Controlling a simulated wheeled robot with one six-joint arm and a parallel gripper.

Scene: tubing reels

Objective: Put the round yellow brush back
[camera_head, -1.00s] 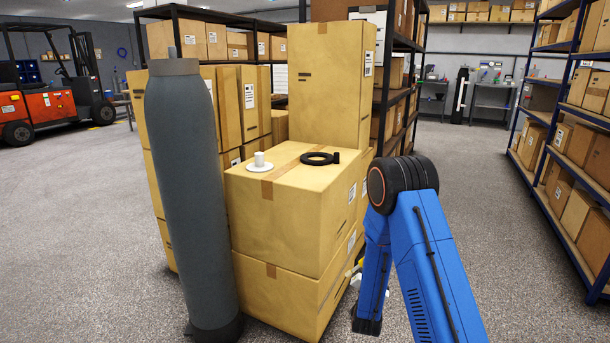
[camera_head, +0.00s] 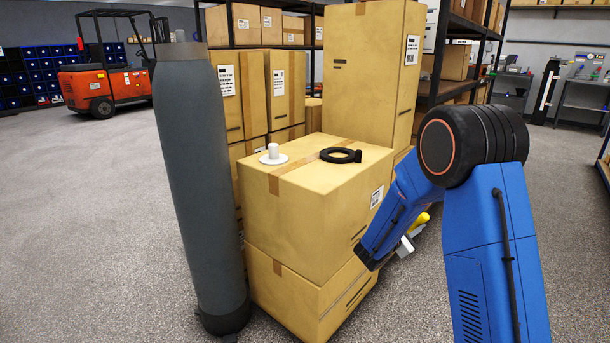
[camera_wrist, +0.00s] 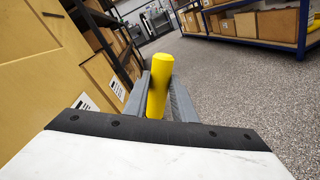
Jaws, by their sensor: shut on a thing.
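The yellow brush shows in the wrist view as a smooth yellow cylinder (camera_wrist: 160,82) with a rounded end, pointing away from the camera. My gripper (camera_wrist: 160,95) is shut on it, with one grey finger on each side. In the head view a small part of the yellow brush (camera_head: 420,221) shows past my blue arm, to the right of the stacked boxes. Part of my gripper (camera_head: 404,246) shows just below it; the rest is hidden by the arm. No bristles can be made out.
A large carton (camera_head: 315,210) on another carries a white flanged peg (camera_head: 273,154) and a flat black ring (camera_head: 341,155). A tall grey cylinder (camera_head: 200,180) stands at their left. Shelving (camera_head: 465,60) stands behind. The floor at right is open.

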